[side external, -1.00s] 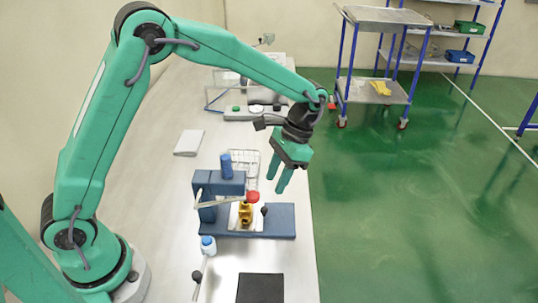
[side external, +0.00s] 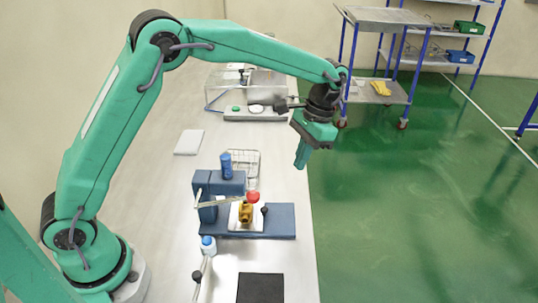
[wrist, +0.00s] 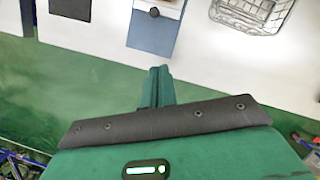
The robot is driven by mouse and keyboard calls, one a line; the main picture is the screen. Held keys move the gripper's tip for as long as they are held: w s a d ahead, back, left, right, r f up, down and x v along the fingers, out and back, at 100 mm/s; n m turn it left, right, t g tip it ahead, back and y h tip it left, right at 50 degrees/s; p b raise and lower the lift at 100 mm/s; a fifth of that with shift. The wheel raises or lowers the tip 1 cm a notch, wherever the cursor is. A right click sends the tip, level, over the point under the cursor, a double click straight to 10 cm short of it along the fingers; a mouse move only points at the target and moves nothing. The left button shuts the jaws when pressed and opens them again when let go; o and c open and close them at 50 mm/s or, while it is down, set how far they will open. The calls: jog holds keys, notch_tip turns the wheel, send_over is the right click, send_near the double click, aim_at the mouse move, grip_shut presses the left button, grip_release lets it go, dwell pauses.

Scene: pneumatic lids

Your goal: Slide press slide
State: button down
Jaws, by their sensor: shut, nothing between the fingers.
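The blue press (side external: 280,222) stands on the bench, with a blue cylinder (side external: 226,166) on top. A pale slide plate (side external: 236,223) lies on its base, carrying a yellow-brass part (side external: 246,213). A red round piece (side external: 252,197) shows just above that part. A black knob (side external: 264,209) is at the slide's right side; it also shows in the wrist view (wrist: 153,12), on the blue base. My gripper (side external: 301,164) is shut and empty, pointing down near the bench's right edge, behind and right of the press. Its fingers are together in the wrist view (wrist: 158,72).
A wire basket (side external: 244,160) stands behind the press. A lever with a dark knob (side external: 197,276) and a blue-and-white piece (side external: 208,244) are at front left. A dark mat (side external: 260,288) lies in front. Green floor (side external: 420,200) is open to the right.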

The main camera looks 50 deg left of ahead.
aim_at(253, 208)
jog(key=x, duration=0.9)
jog(key=shift+s+a+f, duration=0.15)
jog(key=shift+f, duration=0.2)
jog(key=shift+s+a+f, duration=0.15)
jog(key=shift+s+a, duration=0.05)
jog(key=shift+s, duration=0.4)
jog(key=shift+s+a+f, duration=0.15)
jog(key=shift+s+a, duration=0.05)
jog(key=shift+s, duration=0.4)
jog(key=shift+s+a+f, duration=0.15)
jog(key=shift+s+a, duration=0.05)
jog(key=shift+s, duration=0.4)
jog(key=shift+s+a, duration=1.55)
jog(key=shift+s, duration=0.1)
jog(key=shift+w, duration=0.1)
